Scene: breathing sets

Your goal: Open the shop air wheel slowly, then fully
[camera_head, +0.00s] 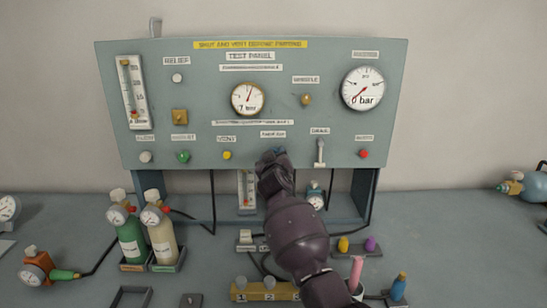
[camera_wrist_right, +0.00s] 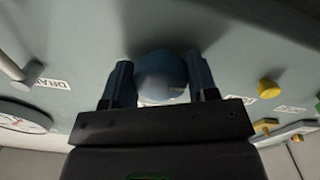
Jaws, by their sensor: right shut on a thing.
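The test panel (camera_head: 225,145) is an upright grey-blue board with gauges, knobs and labels. The shop air wheel (camera_wrist_right: 160,75) is a rounded blue-grey knob on the panel's lower middle, seen in the right wrist view. My right gripper (camera_wrist_right: 162,85) is shut on it, one finger on each side. In the head view my right gripper (camera_head: 277,160) reaches up to the panel under a small label and hides most of the wheel. How far the wheel is turned cannot be told. My left gripper is not in view.
A middle gauge (camera_head: 248,99) and a larger gauge reading about 0 bar (camera_head: 363,88) are on the panel. A toggle lever (camera_head: 320,152) and yellow knob (camera_head: 227,155) flank the wheel. Green (camera_head: 131,240) and cream (camera_head: 162,240) bottles stand front left.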

